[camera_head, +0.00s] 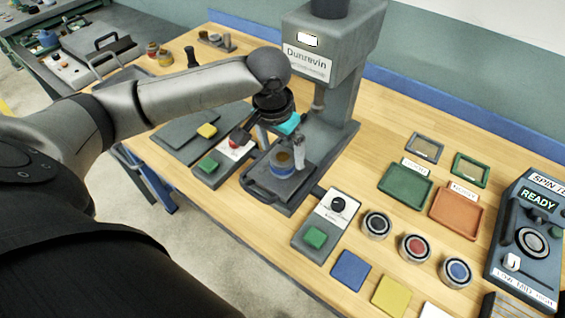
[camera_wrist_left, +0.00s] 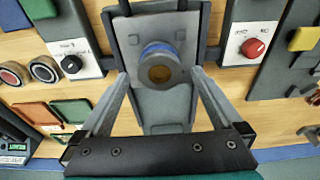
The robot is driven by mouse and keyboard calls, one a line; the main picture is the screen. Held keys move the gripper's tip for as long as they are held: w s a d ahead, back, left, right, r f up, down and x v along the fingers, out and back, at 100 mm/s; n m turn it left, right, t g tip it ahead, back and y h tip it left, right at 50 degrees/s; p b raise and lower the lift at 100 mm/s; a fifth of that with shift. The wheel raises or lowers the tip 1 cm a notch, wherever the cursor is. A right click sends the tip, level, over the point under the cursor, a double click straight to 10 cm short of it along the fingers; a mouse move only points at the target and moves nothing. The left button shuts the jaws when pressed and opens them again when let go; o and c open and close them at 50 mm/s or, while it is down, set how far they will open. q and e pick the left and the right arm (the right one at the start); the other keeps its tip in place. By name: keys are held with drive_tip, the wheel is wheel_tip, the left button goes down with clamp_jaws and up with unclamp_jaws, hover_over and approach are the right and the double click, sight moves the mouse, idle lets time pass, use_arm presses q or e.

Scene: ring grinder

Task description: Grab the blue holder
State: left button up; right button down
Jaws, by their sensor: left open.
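A round holder with a blue band and a brownish centre (camera_head: 283,163) stands on the plate of the grey "Dunrevin" machine. In the left wrist view the blue-banded holder (camera_wrist_left: 158,50) sits just beyond and between the fingertips. My right gripper is in neither view.
The machine's head and column (camera_head: 335,75) stand close behind my gripper. A control box with a green button (camera_head: 314,237) is at right. Jars with black, red and blue lids (camera_head: 457,271), a green tray (camera_head: 405,187) and an orange tray (camera_head: 457,211) lie further right.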

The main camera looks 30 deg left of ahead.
sight(282, 156)
use_arm(q)
drive_tip(key=shift+w+f, duration=0.2)
drive_tip(key=shift+f, duration=1.3)
drive_tip(key=shift+c, duration=0.4)
clamp_jaws()
drive_tip(key=shift+w+r, duration=0.1)
